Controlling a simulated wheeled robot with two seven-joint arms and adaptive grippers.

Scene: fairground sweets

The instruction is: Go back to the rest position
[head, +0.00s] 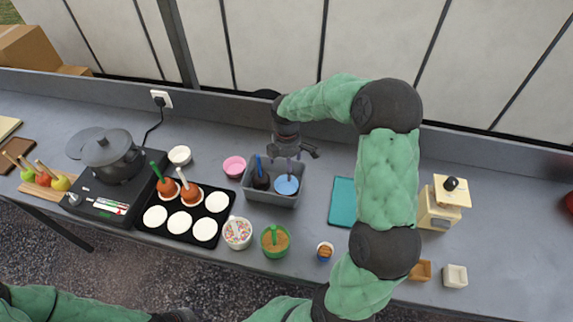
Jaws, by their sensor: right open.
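My right arm reaches up over the counter and bends back to the left. My right gripper (296,153) is open above the back of a grey bin (273,199). In the bin are a dark item with a blue handle (260,179) and a blue round item (287,186) with a stick or handle, close below the gripper. I see nothing held between the fingers; whether they touch the handle is unclear.
A black tray (183,237) with white discs and two caramel apples stands left. Sprinkle cup (237,233) and green tub (275,241) stand in front. A teal mat (342,203) and wooden grinder (440,205) are right.

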